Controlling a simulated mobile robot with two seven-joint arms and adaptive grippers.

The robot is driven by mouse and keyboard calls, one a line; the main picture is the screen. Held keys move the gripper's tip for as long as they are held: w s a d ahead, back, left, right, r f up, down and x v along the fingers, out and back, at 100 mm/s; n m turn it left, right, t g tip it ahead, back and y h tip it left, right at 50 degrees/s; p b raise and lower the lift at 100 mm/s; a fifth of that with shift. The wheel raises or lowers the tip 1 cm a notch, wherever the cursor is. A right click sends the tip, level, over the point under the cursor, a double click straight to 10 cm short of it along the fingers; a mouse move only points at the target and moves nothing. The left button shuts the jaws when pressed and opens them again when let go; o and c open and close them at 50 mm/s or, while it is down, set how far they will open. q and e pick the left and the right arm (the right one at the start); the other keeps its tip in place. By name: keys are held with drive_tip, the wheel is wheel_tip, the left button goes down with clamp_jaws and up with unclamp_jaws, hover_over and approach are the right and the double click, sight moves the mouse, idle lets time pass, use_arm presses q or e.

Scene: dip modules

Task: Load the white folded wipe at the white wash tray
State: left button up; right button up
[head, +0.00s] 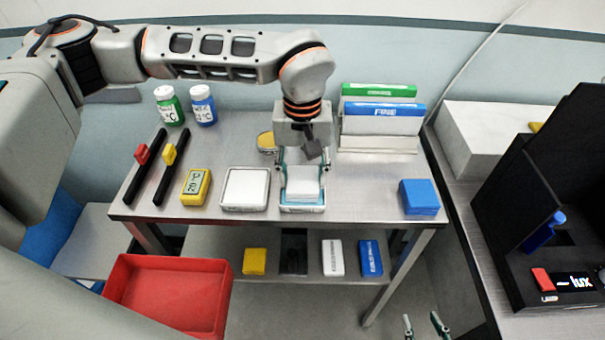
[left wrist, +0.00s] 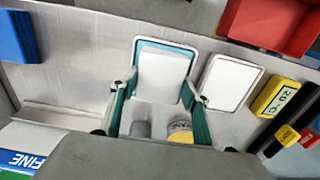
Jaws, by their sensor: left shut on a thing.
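My left gripper (head: 303,176) points down at the middle of the steel table, its green fingers on either side of the white folded wipe (head: 304,181). It is shut on the wipe, which also shows between the fingers in the left wrist view (left wrist: 163,78). The wipe is over or in a white-rimmed tray with a blue inside (head: 302,209); whether it touches the bottom I cannot tell. A second white tray (head: 245,206), white inside, stands directly to the left. My right gripper (head: 424,326) shows at the bottom edge with its fingertips apart, empty.
A yellow timer (head: 196,187) and two black bars with red and yellow sliders stand left. A yellow-lidded tin (head: 266,141) is behind the trays. A blue stack (head: 419,197) is at the right. A red bin (head: 168,293) is below; the table between trays and blue stack is clear.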

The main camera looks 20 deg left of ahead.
sight(302, 178)
idle(0.5)
use_arm(q)
drive_tip(key=shift+r+p, duration=0.8)
drive_tip(key=shift+r, duration=0.3)
drive_tip(key=shift+r+p, duration=0.8)
drive_tip(key=shift+r, duration=1.55)
